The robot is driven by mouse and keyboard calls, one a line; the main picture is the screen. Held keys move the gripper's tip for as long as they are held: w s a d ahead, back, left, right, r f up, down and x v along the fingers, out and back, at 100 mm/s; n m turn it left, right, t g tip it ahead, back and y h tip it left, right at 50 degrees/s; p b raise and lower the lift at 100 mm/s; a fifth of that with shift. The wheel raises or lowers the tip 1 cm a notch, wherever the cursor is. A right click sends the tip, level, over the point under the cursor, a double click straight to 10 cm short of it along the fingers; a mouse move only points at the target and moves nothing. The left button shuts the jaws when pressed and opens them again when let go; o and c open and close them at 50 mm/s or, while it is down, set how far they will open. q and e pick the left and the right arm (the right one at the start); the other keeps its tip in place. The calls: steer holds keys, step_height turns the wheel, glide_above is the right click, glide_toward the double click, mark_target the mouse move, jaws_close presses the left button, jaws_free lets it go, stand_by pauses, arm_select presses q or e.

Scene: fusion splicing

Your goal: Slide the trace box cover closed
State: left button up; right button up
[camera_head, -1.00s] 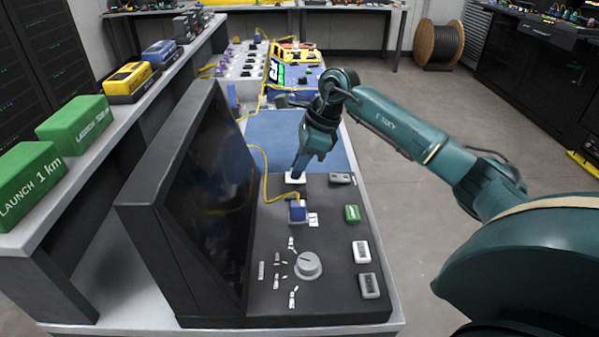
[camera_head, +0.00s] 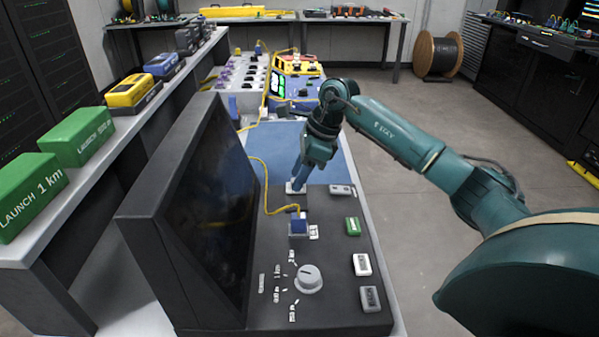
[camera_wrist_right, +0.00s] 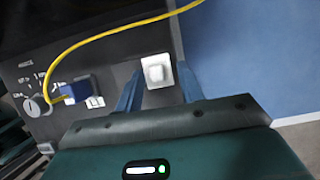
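A small white plate with a raised white square knob (camera_wrist_right: 156,72) lies at the far edge of the dark console; I take it for the trace box cover. It also shows as a white patch in the head view (camera_head: 294,188). My right gripper (camera_head: 298,184) reaches down to it from above. In the right wrist view, the two blue fingers of my right gripper (camera_wrist_right: 160,78) stand apart, one on each side of the plate, with a gap around the knob. Finger contact with the plate cannot be told. My left gripper is not in view.
A blue plug (camera_head: 298,227) with a yellow cable (camera_head: 266,187) sits in the console (camera_head: 325,290) nearby. A big dark screen (camera_head: 212,215) stands left of it. Buttons, including a green one (camera_head: 353,227), and a grey dial (camera_head: 309,279) are nearer. A blue mat (camera_head: 275,137) lies beyond.

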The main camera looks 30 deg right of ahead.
steer(key=v, duration=1.3)
steer(key=shift+r, duration=0.1)
